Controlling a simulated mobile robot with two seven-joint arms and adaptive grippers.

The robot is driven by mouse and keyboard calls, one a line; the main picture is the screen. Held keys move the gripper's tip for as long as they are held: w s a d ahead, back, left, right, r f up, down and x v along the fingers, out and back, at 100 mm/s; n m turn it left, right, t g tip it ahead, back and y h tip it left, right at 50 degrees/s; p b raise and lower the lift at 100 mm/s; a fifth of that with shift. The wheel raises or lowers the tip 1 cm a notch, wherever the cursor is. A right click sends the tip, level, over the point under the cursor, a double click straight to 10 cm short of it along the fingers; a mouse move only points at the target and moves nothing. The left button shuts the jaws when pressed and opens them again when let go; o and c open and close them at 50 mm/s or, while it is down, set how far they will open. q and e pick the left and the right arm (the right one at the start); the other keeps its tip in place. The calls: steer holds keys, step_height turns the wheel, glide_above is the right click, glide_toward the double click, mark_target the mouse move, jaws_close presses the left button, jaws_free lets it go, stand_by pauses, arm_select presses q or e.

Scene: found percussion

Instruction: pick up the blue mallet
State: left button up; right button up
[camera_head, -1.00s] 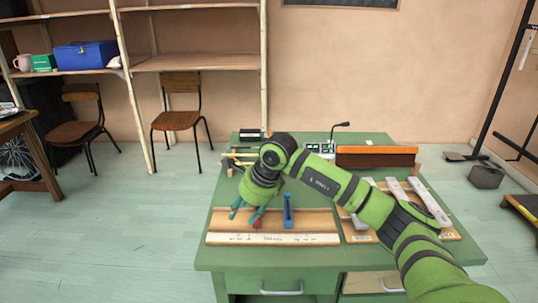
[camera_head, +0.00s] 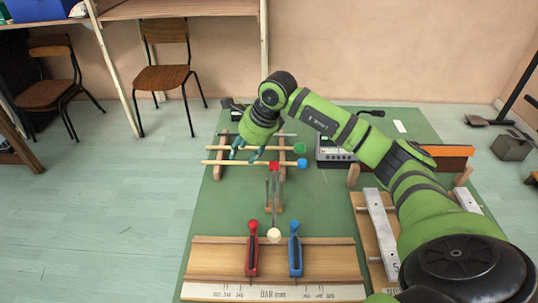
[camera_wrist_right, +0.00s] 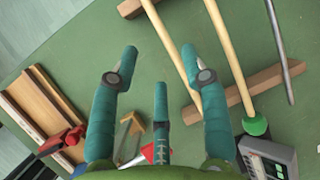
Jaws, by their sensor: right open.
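The blue mallet has a blue head (camera_head: 302,163) and a pale wooden stick (camera_head: 215,162). It lies crosswise on a wooden rack (camera_head: 218,171) at the back left of the green table. Its stick also shows in the right wrist view (camera_wrist_right: 171,42), where its head is hidden behind a finger. A green-headed mallet (camera_head: 299,148) lies parallel behind it. My right gripper (camera_head: 246,154) is open above the sticks, its fingers overlapping them in the head view. In the right wrist view the open fingers (camera_wrist_right: 160,65) point toward the rack, with nothing held. My left gripper is out of view.
A ruled wooden board (camera_head: 210,255) at the front carries a red clamp-like piece (camera_head: 252,250) and a blue one (camera_head: 295,250). A metal fork (camera_head: 273,195) stands in front of the rack. A grey box (camera_head: 335,150) stands right of it. Metal bars (camera_head: 380,228) lie at right.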

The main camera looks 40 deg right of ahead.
mark_target(238, 163)
steer(key=shift+w+a+f, duration=0.1)
steer(key=shift+a+f, duration=0.1)
steer(key=shift+f, duration=0.2)
steer(key=x, duration=0.3)
steer(key=p+x, duration=0.1)
steer(key=x, duration=0.1)
steer(key=shift+d, duration=0.3)
jaws_close()
